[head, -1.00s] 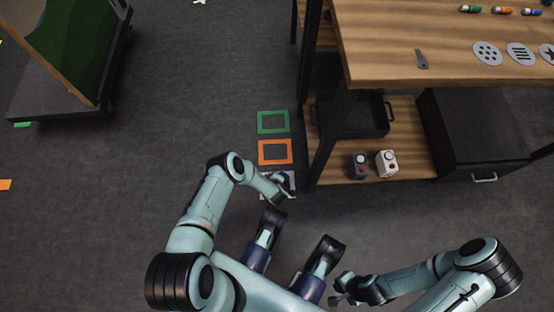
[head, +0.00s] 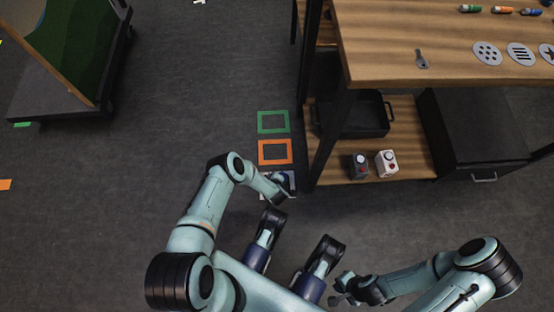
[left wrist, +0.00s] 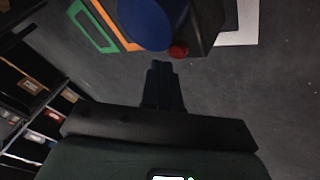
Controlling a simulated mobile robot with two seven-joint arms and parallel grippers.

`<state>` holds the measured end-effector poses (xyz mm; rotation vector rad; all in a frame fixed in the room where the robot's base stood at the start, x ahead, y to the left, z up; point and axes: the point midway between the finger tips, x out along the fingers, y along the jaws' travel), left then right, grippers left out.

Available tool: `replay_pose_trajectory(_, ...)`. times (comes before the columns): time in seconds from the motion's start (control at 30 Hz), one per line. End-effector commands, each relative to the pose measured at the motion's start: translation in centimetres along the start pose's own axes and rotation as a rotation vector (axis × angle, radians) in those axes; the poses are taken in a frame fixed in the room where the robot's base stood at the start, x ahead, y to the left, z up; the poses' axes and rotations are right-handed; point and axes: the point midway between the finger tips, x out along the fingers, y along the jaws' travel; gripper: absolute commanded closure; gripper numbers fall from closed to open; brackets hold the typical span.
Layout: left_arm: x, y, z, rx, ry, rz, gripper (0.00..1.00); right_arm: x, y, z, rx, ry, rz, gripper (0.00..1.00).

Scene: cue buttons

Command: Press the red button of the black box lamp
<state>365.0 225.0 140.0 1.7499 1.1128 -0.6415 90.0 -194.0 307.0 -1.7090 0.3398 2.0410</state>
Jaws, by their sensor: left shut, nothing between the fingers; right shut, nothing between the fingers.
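The black box lamp (left wrist: 205,28) shows at the top of the left wrist view, with a blue dome (left wrist: 150,20) and a red button (left wrist: 178,50). My left gripper (left wrist: 158,66) is shut and empty, its tips pointing toward the red button with a small gap in the picture. I cannot tell the exact distance. In the head view my left gripper (head: 288,195) is over the white square (head: 265,193), and the arm hides most of the lamp. My right gripper (head: 338,290) is shut and empty, low in the head view, away from the lamp.
Orange (head: 261,153) and green (head: 261,123) frames lie on the floor beyond the white square. A wooden shelf unit (head: 410,174) stands to the right, carrying a dark box (head: 360,170), a white box (head: 386,165) and a black tray (head: 355,127).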

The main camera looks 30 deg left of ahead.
Motion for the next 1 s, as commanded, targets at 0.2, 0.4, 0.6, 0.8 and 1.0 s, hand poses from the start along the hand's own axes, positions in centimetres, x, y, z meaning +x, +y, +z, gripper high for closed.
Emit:
replay_pose_trajectory(0.2, 0.57, -0.34, 0.34, 0.001, 0.000, 0.000, 1.00, 0.00, 0.00, 0.00, 0.000, 0.000, 0.000, 1.00)
replay_pose_trajectory(0.4, 0.59, -0.34, 0.34, 0.000, 0.000, 0.000, 1.00, 0.00, 0.00, 0.00, 0.000, 0.000, 0.000, 1.00)
replay_pose_trajectory(0.6, 0.63, -0.37, 0.37, 0.001, 0.000, 0.000, 1.00, 0.00, 0.00, 0.00, 0.000, 0.000, 0.000, 1.00)
replay_pose_trajectory(0.8, 0.80, -0.47, 0.48, 0.001, 0.000, 0.000, 1.00, 0.00, 0.00, 0.00, 0.000, 0.000, 0.000, 1.00)
replay_pose_trajectory(1.0, 1.01, -0.57, 0.59, 0.001, -0.001, 0.000, 1.00, 0.00, 0.00, 0.00, 0.000, 0.000, 0.000, 1.00)
